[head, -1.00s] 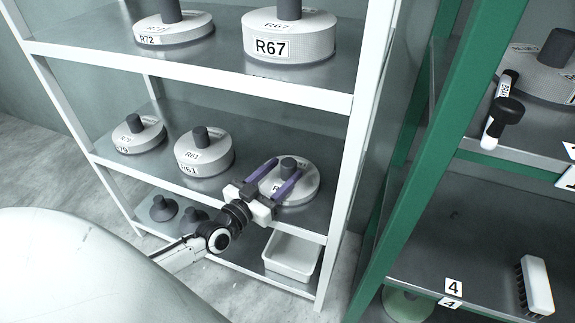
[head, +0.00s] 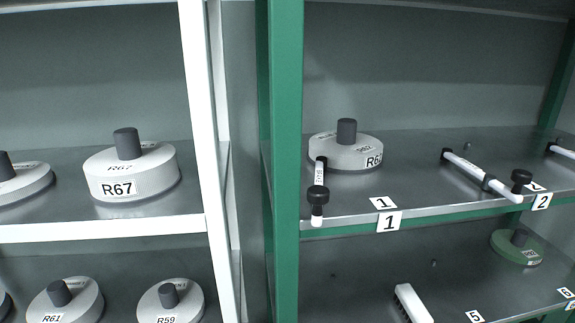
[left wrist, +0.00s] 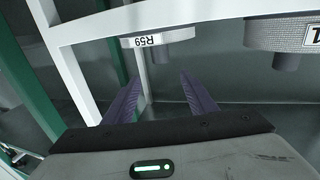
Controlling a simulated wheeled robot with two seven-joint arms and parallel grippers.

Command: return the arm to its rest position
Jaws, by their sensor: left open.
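My left gripper (left wrist: 160,98) shows in the left wrist view with its two purple fingers spread apart and nothing between them. That view appears upside down. The R59 roll (left wrist: 160,38) sits on its shelf beyond the fingertips, apart from them. In the head view the R59 roll (head: 170,302) stands on the lower white shelf, beside the R61 roll (head: 65,303). Neither of my arms shows in the head view, and my right gripper is in no view.
A white rack post (head: 205,150) and a green rack post (head: 280,150) stand side by side. The R67 roll (head: 130,172) is on the upper white shelf. On the green rack, a grey roll (head: 345,153) sits at label 1, near a black-knobbed rod (head: 318,200). A green roll (head: 518,246) is lower right.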

